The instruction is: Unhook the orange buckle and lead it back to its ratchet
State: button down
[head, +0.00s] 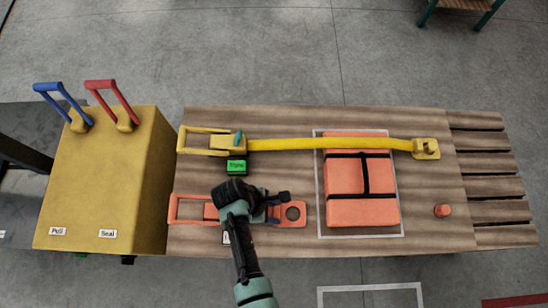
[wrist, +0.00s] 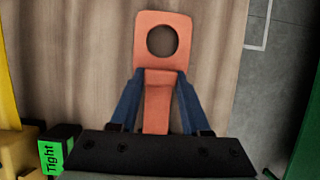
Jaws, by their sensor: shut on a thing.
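The orange buckle (head: 293,214), a flat plate with a round hole, is at the right end of the orange ratchet (head: 187,209) on the wooden table. In the wrist view the buckle (wrist: 162,52) points away from me with its hole empty. My gripper (wrist: 160,78) is shut on the buckle's narrow stem, one blue finger on each side. In the head view my gripper (head: 272,210) and wrist cover part of the ratchet and the stem, so I cannot tell whether they touch. A short orange peg (head: 442,211) stands bare at the table's right.
An orange bundle (head: 361,209) with black bands lies inside a white outline. A yellow strap (head: 300,143) crosses it from a yellow ratchet (head: 207,141) to a yellow anchor (head: 426,149). A green "Tight" sign (head: 237,167) stands near my gripper. A yellow lever box (head: 100,190) is left.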

jog(key=shift+c, duration=1.4)
grip_release()
